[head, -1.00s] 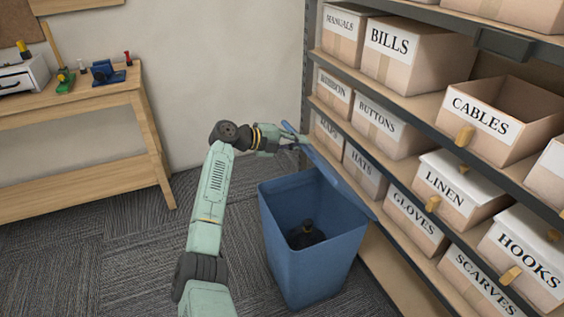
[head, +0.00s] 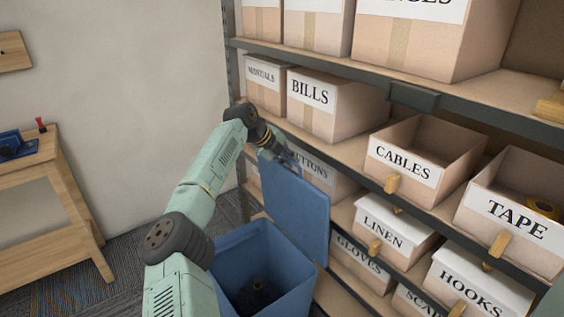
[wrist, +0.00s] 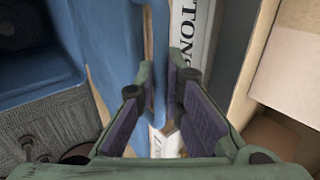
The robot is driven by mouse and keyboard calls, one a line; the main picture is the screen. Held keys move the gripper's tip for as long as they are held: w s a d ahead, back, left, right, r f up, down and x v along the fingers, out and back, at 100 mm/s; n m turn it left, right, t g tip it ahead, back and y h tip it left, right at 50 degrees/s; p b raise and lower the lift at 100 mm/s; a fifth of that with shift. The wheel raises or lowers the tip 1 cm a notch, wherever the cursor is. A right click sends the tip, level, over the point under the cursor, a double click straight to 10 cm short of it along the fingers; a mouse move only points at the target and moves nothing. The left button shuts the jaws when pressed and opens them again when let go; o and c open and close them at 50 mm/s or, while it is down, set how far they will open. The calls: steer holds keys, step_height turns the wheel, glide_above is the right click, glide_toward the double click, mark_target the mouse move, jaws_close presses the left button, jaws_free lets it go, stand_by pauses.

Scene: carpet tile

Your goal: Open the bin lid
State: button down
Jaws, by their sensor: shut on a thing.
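The blue bin (head: 268,250) stands on the floor in front of the shelf, with a dark object at its bottom. Its blue lid (head: 300,208) is swung up to about upright along the shelf side of the bin. My gripper (head: 290,163) is at the lid's top edge, shut on it. In the wrist view the two fingers of my gripper (wrist: 168,100) are on either side of the lid (wrist: 157,60), which runs edge-on between them. The bin's body (wrist: 45,50) shows at the upper left there.
The shelf (head: 345,155) with labelled boxes, such as the BUTTONS box (head: 318,168) and the LINEN box (head: 392,230), stands close behind the lid. A wooden table (head: 50,190) is at the left. Carpet between table and bin is clear.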

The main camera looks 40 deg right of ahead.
steer(key=shift+d, duration=0.1)
steer(key=shift+f, duration=0.1)
steer(key=c, duration=1.7)
jaws_free()
steer(key=shift+v, duration=6.05)
steer(key=shift+d, duration=0.1)
steer(key=shift+s, duration=0.1)
